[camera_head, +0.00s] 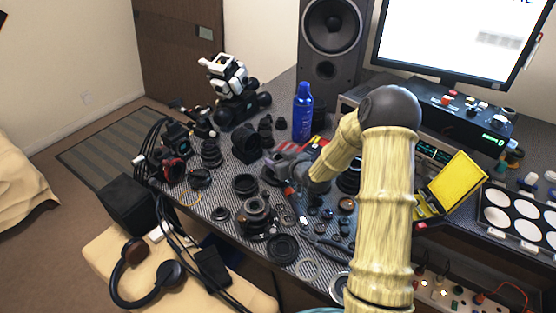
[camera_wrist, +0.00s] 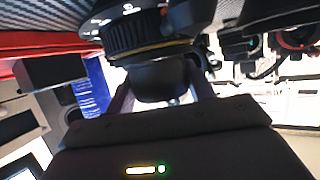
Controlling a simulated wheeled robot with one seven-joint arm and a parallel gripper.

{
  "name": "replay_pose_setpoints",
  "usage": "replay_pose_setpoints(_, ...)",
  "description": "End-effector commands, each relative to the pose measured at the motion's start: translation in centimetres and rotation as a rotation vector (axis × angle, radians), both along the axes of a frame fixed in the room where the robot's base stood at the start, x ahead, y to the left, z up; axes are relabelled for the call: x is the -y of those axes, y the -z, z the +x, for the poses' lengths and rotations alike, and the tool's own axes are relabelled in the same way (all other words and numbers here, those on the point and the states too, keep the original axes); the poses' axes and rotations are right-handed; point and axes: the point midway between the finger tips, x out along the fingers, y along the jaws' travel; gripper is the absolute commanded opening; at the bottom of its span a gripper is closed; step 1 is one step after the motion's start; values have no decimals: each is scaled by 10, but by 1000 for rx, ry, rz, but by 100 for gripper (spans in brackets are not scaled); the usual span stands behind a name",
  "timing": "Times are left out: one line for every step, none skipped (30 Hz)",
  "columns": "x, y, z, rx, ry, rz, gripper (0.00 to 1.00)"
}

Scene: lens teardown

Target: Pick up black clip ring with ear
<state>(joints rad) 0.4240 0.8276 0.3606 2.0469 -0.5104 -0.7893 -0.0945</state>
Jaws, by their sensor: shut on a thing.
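My gripper (camera_head: 279,167) is over the crowded desk, among the black lens parts, left of my arm. In the wrist view its two fingers (camera_wrist: 161,97) stand either side of a dark rounded part (camera_wrist: 158,80) and are shut on it. I cannot make out an ear on this part, so I cannot tell whether it is the black clip ring. A black ribbed lens barrel (camera_wrist: 146,34) with a thin yellow line sits directly beyond it, close to or touching it. In the head view the held part is too small to tell from its neighbours.
A blue bottle (camera_head: 302,112) stands behind my gripper, with a speaker (camera_head: 333,40) further back. An upright lens assembly (camera_head: 257,217), a black ring (camera_head: 283,249) and several small parts crowd the near desk. A yellow panel (camera_head: 457,183) stands right of my arm. Little desk is free.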

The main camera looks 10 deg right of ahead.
Motion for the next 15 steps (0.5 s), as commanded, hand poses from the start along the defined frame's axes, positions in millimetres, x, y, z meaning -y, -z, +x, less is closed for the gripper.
replay_pose_setpoints(0, 0, 0, 0, 0, 0, 32)
replay_pose_setpoints(0, 0, 0, 0, 0, 0, 32)
replay_pose_setpoints(0, -1, 0, 0, 0, 0, 32)
replay_pose_setpoints(0, -2, 0, 1, 0, 0, 32)
replay_pose_setpoints(0, -3, 0, 1, 0, 0, 32)
replay_pose_setpoints(0, -6, 0, 1, 0, 0, 32)
replay_pose_setpoints(0, -8, 0, 1, 0, -1, 32)
replay_pose_setpoints(0, -12, 0, 1, 0, -1, 32)
replay_pose_setpoints(0, -18, 0, 4, 0, -1, 32)
replay_pose_setpoints(0, -22, 0, 4, 0, -2, 32)
replay_pose_setpoints(0, -27, 0, 4, 0, -2, 32)
replay_pose_setpoints(0, -35, 0, 4, 0, -2, 32)
replay_pose_setpoints(0, -41, 0, 5, 0, -2, 32)
replay_pose_setpoints(1, -47, 0, 5, 0, -3, 32)
replay_pose_setpoints(1, -56, 0, 4, 1, -2, 32)
